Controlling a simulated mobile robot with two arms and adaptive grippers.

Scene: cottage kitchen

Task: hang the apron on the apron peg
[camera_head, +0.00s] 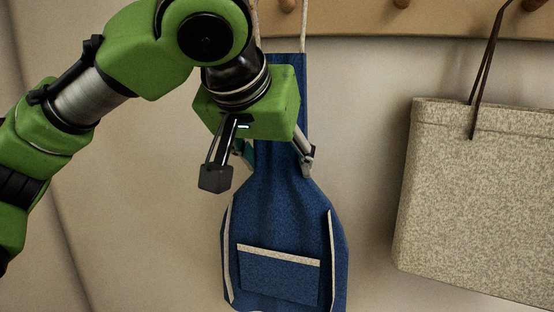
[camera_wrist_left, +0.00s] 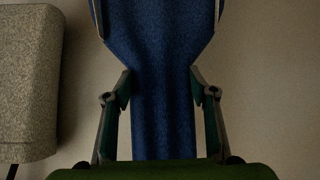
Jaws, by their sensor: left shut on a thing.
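The blue apron (camera_head: 285,225) hangs upright against the wall, with cream trim and a front pocket. Its two neck straps (camera_head: 304,25) run up past the top edge of the head view, on either side of a wooden peg (camera_head: 287,5). Whether the loop rests on that peg is out of frame. My left gripper (camera_head: 276,160) is shut on the apron's narrow upper part. In the left wrist view, the fingers of the left gripper (camera_wrist_left: 161,88) press on both side edges of the apron (camera_wrist_left: 160,45). My right gripper is not in view.
A wooden peg rail (camera_head: 430,22) runs along the top, with other pegs (camera_head: 402,3) to the right. A speckled beige bag (camera_head: 475,195) hangs by dark straps at the right. Bare wall lies between bag and apron. The bag also shows at left in the wrist view (camera_wrist_left: 28,85).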

